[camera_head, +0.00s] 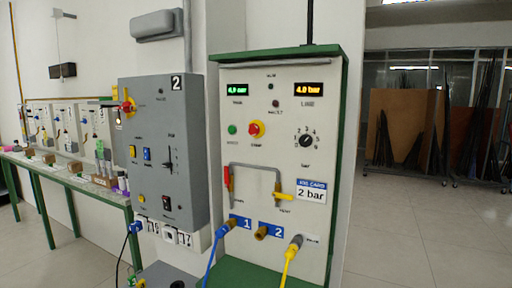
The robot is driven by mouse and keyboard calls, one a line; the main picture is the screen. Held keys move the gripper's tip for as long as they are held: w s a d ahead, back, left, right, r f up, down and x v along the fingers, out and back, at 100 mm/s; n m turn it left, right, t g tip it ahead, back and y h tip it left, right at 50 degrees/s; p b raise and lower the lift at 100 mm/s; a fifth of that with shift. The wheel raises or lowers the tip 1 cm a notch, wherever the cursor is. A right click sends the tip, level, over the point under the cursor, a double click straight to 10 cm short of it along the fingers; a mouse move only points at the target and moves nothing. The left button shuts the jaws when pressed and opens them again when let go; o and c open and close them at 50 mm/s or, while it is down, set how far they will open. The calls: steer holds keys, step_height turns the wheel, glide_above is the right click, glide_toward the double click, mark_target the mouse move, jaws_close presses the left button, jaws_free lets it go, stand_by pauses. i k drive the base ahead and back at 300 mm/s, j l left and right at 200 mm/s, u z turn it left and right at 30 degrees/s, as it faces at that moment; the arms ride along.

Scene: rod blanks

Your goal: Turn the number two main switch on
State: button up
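The grey control box marked 2 (165,170) is on the wall at centre left. A red and yellow rotary switch (128,106) is at its upper left edge, apparently the number two main switch. The switch is small and seen at an angle, so I cannot read its position. Something dark sticks out to its left, and a small pale-yellow item shows just below it; I cannot tell what these are. My gripper is not in view.
A green-framed test panel (290,165) stands right of the box, with displays, a red button (256,129), a dial (306,140) and blue and yellow hoses. A bench (75,182) with smaller panels runs back left. Open floor (425,225) lies at right.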

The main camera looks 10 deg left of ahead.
mark_target(126, 107)
steer(key=i+j+z, duration=0.1)
steer(key=j, duration=0.8)
steer(key=i+j+z, duration=0.15)
steer(key=j, duration=0.75)
steer(key=k, duration=0.1)
